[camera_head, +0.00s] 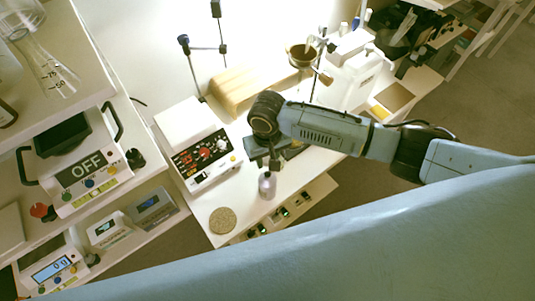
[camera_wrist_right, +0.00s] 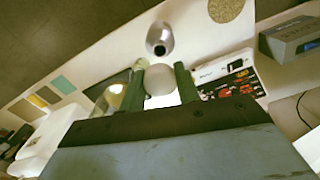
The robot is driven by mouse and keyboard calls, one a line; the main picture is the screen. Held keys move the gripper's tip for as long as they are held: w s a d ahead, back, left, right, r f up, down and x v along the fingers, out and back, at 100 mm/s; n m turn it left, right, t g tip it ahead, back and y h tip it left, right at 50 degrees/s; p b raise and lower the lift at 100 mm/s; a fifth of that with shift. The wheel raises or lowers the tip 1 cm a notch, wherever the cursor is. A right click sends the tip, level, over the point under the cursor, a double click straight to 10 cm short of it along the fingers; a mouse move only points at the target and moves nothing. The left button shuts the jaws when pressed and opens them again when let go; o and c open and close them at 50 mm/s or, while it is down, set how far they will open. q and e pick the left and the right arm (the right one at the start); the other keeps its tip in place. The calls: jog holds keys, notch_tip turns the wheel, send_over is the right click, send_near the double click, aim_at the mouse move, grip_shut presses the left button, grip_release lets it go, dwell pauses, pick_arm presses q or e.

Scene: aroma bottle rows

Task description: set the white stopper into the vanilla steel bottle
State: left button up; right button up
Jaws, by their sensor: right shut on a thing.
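The steel bottle (camera_head: 267,186) stands upright on the white bench near its front edge. Its dark open mouth faces the camera in the right wrist view, where the bottle (camera_wrist_right: 159,39) is just beyond my fingertips. I cannot read a vanilla label on it. My right gripper (camera_head: 266,163) is above and close to the bottle, pointing down. In the right wrist view the gripper (camera_wrist_right: 160,82) is shut on the round white stopper (camera_wrist_right: 160,86), apart from the bottle. The stopper is hidden in the head view. My left gripper is not in view.
A box with a red-marked panel (camera_head: 206,153) stands left of the bottle. A round cork mat (camera_head: 222,221) lies on the front corner. A wooden block (camera_head: 245,88) and a stand with a brown bowl (camera_head: 301,56) are behind. Scales (camera_head: 81,165) fill the left bench.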

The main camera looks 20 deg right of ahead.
jog(key=b, duration=0.2)
send_over(268, 172)
jog(key=s, duration=0.1)
jog(key=shift+a+f, duration=0.15)
jog(key=shift+f, duration=1.15)
jog(key=shift+a+f, duration=0.1)
jog(key=shift+f, duration=1.2)
jog(key=shift+p, duration=0.3)
jog(key=shift+p, duration=0.5)
jog(key=shift+f+b, duration=0.45)
jog(key=shift+f, duration=1.05)
jog(key=o, duration=1.1)
jog(key=shift+c, duration=0.2)
